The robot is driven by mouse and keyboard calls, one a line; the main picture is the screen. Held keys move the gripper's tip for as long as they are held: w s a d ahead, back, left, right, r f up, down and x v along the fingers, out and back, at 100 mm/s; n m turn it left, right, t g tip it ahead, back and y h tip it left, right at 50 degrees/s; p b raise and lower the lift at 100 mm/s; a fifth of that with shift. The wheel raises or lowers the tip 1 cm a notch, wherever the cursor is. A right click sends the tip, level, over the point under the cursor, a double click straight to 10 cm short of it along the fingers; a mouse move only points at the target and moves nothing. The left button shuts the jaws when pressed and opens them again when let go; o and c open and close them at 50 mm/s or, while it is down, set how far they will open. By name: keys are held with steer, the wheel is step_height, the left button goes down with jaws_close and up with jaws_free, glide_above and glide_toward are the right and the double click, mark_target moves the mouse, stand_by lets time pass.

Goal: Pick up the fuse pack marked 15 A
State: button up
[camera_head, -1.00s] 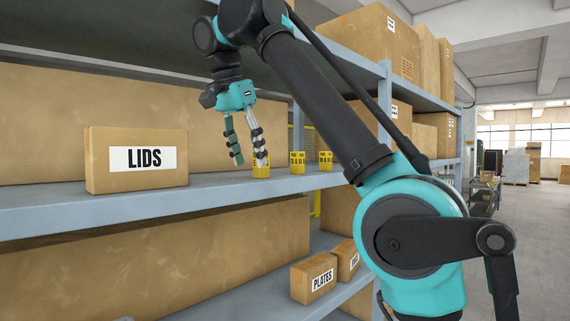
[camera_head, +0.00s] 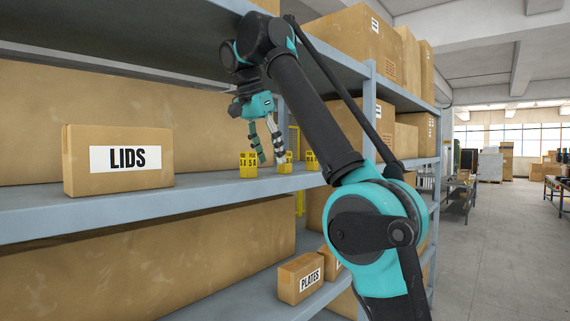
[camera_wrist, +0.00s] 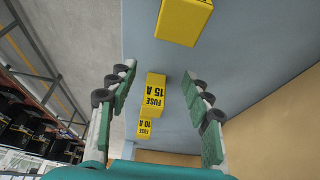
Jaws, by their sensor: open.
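The fuse pack marked 15 A (camera_wrist: 155,88) is a yellow block with dark upside-down lettering in the wrist view. It appears between the two fingers of my gripper (camera_wrist: 159,72), which is open and empty. In the head view my gripper (camera_head: 272,160) hangs at the shelf beside a yellow pack (camera_head: 287,167), which it partly covers; this looks like the same 15 A pack, but its marking is not readable there. A smaller-looking pack marked 10 A (camera_wrist: 144,128) shows just below the 15 A pack in the wrist view. Another yellow pack (camera_wrist: 184,20) shows at the top, its label unseen.
The packs stand in a row on a blue-grey shelf (camera_head: 204,193). A LIDS carton (camera_head: 118,160) stands to the left, with a long carton (camera_head: 60,100) behind. A PLATES carton (camera_head: 301,278) is on the lower shelf. The aisle (camera_head: 500,240) at right is open.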

steer(key=w+d, duration=0.3)
steer(key=w, duration=0.1)
steer(key=shift+w+d+f, duration=0.15)
steer(key=shift+w+d, duration=0.15)
steer(key=shift+d, duration=0.05)
steer(key=shift+w+f, duration=0.1)
steer(key=shift+f, duration=0.3)
steer(key=shift+c, duration=0.6)
jaws_close()
steer(key=shift+r, duration=0.3)
